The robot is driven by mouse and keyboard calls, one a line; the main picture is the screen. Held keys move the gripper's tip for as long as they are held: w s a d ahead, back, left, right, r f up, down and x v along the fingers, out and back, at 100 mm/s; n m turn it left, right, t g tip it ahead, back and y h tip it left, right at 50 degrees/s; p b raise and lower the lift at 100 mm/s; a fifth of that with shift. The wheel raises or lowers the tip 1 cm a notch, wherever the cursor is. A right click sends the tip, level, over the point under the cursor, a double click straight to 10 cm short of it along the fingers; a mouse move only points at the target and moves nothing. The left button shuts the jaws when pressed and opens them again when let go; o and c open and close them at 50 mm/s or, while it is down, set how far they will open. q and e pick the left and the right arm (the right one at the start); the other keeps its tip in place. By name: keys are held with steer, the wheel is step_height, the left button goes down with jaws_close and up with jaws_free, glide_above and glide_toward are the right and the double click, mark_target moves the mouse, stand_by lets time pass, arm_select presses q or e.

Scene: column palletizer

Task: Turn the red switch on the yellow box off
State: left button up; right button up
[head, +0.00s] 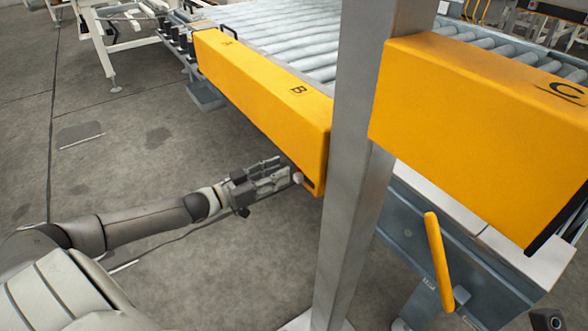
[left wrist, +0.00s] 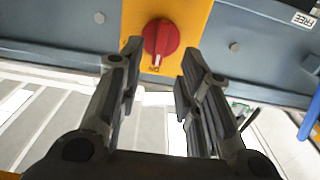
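The red switch (left wrist: 160,38) is a round rotary knob on a yellow box (left wrist: 190,14), at the top middle of the left wrist view. Its grip ridge runs roughly up and down in the picture. A small dark label, apparently "ON" upside down, sits just below it. My left gripper (left wrist: 160,52) is open, with one fingertip on each side of the knob; contact cannot be told. In the head view the left gripper (head: 291,177) reaches the lower edge of the yellow cover marked B; the switch is hidden there. My right gripper is not in view.
The yellow cover B (head: 270,90) and yellow cover C (head: 470,120) flank a grey metal post (head: 352,160). A roller conveyor (head: 300,40) lies behind them. A yellow handle bar (head: 438,260) stands at lower right. The floor (head: 140,130) at left is mostly clear.

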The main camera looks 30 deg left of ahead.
arm_select(q)
steer(key=shift+b+x, duration=1.1)
steer(key=shift+x, duration=1.7)
steer(key=shift+c, duration=0.2)
jaws_close()
